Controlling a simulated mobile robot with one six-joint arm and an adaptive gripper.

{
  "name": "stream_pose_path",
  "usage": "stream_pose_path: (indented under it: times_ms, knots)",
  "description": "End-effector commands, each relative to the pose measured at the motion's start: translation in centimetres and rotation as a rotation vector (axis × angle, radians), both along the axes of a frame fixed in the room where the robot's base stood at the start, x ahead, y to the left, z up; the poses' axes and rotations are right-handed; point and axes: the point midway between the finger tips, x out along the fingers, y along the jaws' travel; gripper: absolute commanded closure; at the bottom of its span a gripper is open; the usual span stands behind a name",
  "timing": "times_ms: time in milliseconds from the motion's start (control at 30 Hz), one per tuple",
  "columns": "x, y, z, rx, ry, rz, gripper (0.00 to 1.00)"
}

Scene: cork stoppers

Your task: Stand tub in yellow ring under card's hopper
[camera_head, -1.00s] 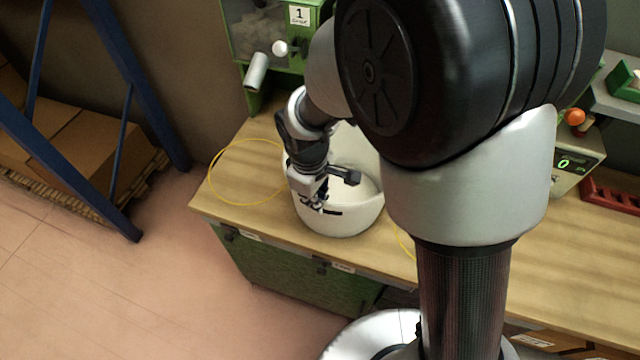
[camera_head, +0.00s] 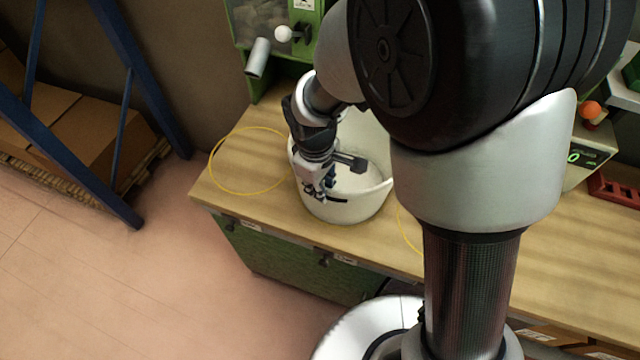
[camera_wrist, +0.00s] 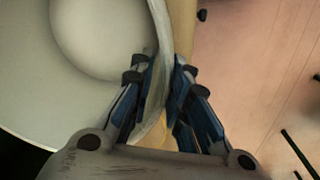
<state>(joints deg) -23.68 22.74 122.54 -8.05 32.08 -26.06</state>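The white tub (camera_head: 372,205) stands on the wooden bench, to the right of the left yellow ring (camera_head: 213,178), which is empty. A piece of a second yellow ring (camera_head: 403,228) shows right of the tub, mostly behind my arm. My gripper (camera_head: 318,192) is at the tub's near left rim. In the wrist view my gripper (camera_wrist: 166,68) has one finger inside and one outside the tub wall (camera_wrist: 160,35), closed on it. A green hopper (camera_head: 310,45) with a grey spout stands behind the left ring. Its white card (camera_head: 303,4) is cut off at the top edge.
My arm hides the bench's middle. A blue rack post (camera_head: 140,75) and boxes stand left, beyond open floor.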

Motion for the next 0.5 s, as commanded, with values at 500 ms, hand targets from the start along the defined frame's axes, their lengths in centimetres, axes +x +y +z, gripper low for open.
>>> stream_pose_path:
  times_ms: [500]
  knots:
    - [0.03, 0.04, 0.9, 0.001, -0.002, 0.0, 0.74]
